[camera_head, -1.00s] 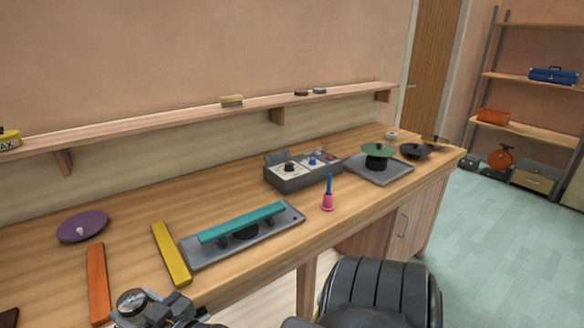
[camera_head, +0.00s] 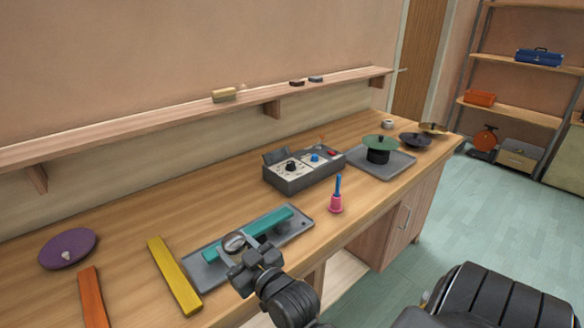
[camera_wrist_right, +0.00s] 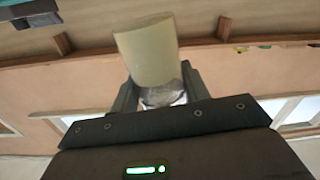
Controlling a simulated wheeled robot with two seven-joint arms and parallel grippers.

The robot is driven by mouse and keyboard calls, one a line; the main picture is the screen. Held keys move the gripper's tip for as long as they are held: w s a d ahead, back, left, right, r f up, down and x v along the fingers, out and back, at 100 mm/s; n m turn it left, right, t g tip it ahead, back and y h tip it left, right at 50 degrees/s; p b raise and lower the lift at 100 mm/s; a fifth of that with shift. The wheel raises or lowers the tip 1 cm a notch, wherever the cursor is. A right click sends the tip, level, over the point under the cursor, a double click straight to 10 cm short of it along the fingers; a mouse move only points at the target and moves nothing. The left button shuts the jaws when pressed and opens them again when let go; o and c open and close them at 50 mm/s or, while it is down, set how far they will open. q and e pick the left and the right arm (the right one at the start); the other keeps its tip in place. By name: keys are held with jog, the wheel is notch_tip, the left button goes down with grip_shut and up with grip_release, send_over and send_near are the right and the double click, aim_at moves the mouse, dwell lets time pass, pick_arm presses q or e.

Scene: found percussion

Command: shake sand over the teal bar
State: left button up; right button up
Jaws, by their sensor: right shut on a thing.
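The teal bar (camera_head: 278,220) lies on supports on a grey tray (camera_head: 208,272) at the front of the workbench. My right gripper (camera_head: 246,250) is in front of the bar and hides part of it and of the tray. It is shut on a shaker (camera_head: 234,243), whose round metallic end shows at the bar in the picture. I cannot tell the gap between them. In the right wrist view the shaker (camera_wrist_right: 148,50) is a tilted cream cylinder with a clear part between the fingers. No sand shows. My left gripper is out of view.
A yellow bar (camera_head: 174,275), an orange bar (camera_head: 92,298) and a purple disc (camera_head: 67,249) lie to the left. Bare wood lies behind the tray.

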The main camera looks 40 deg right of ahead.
jog(key=w+d+r+n+h+p, duration=0.1)
jog(key=w+d+r+n+p, duration=0.1)
jog(key=w+d+r+p, duration=0.3)
jog(key=w+d+n+p, duration=0.3)
jog(key=d+p, duration=0.5)
pick_arm(q)
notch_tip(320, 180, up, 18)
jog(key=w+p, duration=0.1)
jog(key=p, duration=0.1)
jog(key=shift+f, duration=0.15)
pick_arm(e)
jog(key=w+d+f+n, duration=0.2)
jog(key=d+n, duration=0.3)
jog(key=d, duration=0.7)
jog(key=shift+w+d+n+h, duration=0.2)
jog(key=shift+d+n+h, duration=0.05)
jog(key=shift+n+h, duration=0.15)
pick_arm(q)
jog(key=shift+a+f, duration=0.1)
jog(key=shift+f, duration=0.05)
